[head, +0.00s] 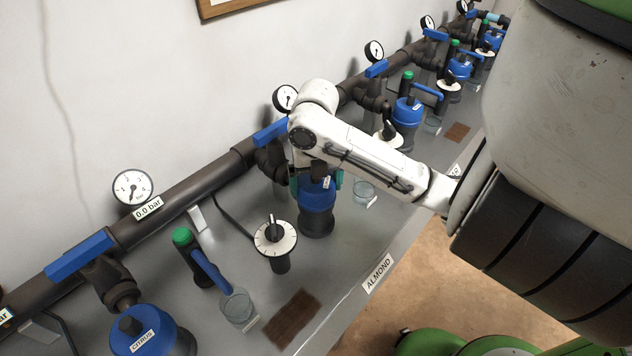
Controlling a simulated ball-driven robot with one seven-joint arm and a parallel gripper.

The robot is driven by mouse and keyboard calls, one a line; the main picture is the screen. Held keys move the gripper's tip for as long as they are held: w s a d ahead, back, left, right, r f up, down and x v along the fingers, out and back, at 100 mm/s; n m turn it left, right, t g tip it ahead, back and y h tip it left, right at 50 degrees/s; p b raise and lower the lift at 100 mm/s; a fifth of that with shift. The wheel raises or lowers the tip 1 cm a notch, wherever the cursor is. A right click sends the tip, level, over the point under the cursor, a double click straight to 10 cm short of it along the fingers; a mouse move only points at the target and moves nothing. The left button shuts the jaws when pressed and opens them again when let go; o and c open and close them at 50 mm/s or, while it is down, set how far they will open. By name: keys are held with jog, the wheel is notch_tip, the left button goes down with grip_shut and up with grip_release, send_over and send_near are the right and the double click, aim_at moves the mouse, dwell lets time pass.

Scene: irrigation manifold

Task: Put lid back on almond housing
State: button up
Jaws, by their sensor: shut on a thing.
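The almond housing (316,222) is a black upright body on the grey bench, behind the ALMOND label (378,272) on the bench's front edge. A blue lid (317,196) with a small white tag is at its top. My gripper (317,182) comes down from above and is shut on the lid, with a green finger on each side. My wrist hides the lid's top. The lid is in line with the body and shows no clear gap, but I cannot tell whether it is fully seated.
A white dial (275,238) stands just left of the housing. A green-capped valve (192,258), a clear cup (238,307) and the citrus housing (148,335) are farther left. The dark pipe (190,192) runs behind with blue handles and gauges. A brown mat (290,318) lies in front.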

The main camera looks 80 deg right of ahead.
dwell(0.4)
jog(key=o, duration=0.6)
jog(key=shift+o, duration=0.2)
jog(key=shift+r+p, duration=4.1)
jog(key=shift+r, duration=1.1)
jog(key=shift+c, duration=0.4)
grip_shut()
